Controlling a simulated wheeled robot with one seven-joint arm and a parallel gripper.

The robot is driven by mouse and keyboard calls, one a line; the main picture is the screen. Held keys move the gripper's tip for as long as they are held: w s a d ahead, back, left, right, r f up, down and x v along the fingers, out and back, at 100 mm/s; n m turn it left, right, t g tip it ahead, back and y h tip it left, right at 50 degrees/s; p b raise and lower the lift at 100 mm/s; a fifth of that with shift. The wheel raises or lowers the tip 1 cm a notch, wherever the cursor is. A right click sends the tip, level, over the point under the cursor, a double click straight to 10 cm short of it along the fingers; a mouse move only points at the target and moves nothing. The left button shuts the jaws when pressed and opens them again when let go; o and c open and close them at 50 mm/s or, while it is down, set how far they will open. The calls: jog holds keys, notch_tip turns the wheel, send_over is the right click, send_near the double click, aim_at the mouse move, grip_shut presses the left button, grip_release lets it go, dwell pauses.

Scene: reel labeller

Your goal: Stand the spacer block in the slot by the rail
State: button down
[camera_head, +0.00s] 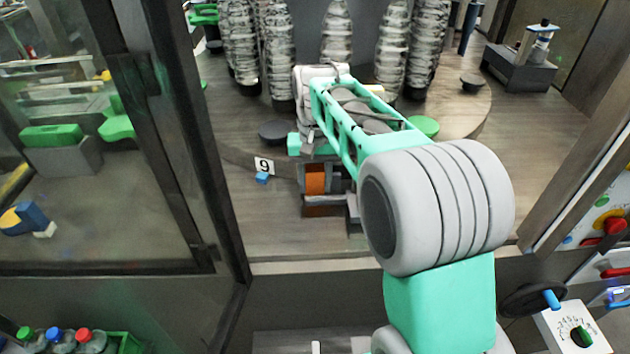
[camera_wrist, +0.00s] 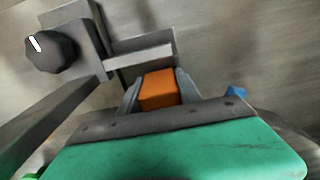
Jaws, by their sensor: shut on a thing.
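An orange block, which I take to be the spacer block (camera_head: 315,177), is between the fingers of my gripper (camera_head: 316,182), low over the wooden deck. In the wrist view my gripper (camera_wrist: 158,92) is shut on the block (camera_wrist: 158,86), with a grey finger on each side. A grey bar (camera_wrist: 140,55), perhaps the rail, lies just beyond the block and joins a dark grey body with a black knob (camera_wrist: 52,50). I cannot make out the slot clearly, nor whether the block touches anything beneath it.
A number 9 label (camera_head: 264,165) and a small blue piece (camera_head: 262,178) are left of my gripper. Wrapped bottles (camera_head: 336,35) stand on the round table behind. A dark door frame (camera_head: 185,130) is at left. The deck right of my arm is fairly clear.

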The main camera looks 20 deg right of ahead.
jog(key=shift+w+a+r, duration=0.1)
jog(key=shift+r, duration=0.2)
jog(key=c, duration=0.7)
grip_release()
jog(key=shift+c, duration=0.2)
notch_tip(320, 180, up, 8)
jog(key=shift+f, duration=0.15)
jog(key=shift+a, duration=0.1)
